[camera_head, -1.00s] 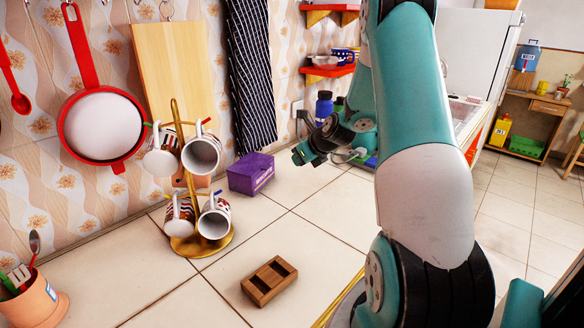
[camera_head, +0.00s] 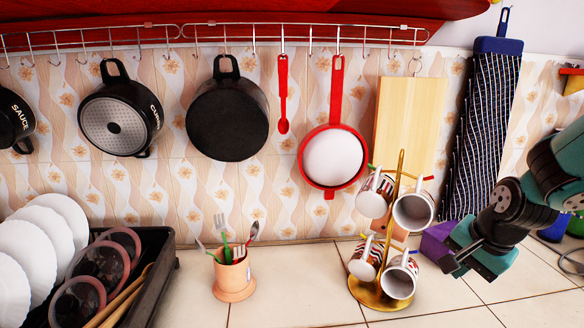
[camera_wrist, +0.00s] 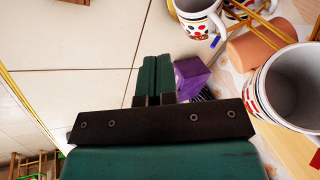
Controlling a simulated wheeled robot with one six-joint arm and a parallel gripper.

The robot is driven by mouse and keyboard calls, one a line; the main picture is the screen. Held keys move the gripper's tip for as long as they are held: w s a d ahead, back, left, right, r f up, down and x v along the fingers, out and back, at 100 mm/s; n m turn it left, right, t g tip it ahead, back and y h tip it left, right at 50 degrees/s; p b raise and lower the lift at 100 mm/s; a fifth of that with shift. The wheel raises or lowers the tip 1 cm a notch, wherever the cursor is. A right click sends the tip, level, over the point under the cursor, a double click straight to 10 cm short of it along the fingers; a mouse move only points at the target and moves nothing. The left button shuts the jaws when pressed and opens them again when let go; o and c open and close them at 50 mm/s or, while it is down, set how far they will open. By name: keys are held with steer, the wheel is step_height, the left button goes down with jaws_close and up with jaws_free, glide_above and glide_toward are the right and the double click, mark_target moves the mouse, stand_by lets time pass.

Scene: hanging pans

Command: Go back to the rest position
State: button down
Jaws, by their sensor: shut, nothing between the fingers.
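My gripper (camera_head: 446,264) is at the right side in the head view, with its teal hand and dark fingers pointing down and left. It is just right of the mug tree (camera_head: 372,292) and in front of the purple box (camera_head: 436,244), partly covering it. In the wrist view my gripper (camera_wrist: 155,65) has its two green fingers together, with nothing between them. The purple box (camera_wrist: 191,76) shows beside the fingertips there. Only the forearm and hand of my arm are in the head view, entering from the right edge.
Patterned mugs (camera_head: 413,210) hang on the mug tree close to my gripper. A utensil pot (camera_head: 234,278) and a dish rack (camera_head: 160,285) stand further left.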

steer(key=s+a+r+n+g+y, duration=0.1)
steer(key=s+a+r+n, duration=0.3)
steer(key=s+a+n, duration=0.5)
steer(key=s+a+r+n+g+y, duration=0.2)
steer(key=s+a+r+n, duration=0.3)
steer(key=s+a+n, duration=0.4)
steer(key=shift+s+a+n+g, duration=0.4)
steer(key=shift+a+g, duration=0.3)
steer(key=shift+a, duration=0.35)
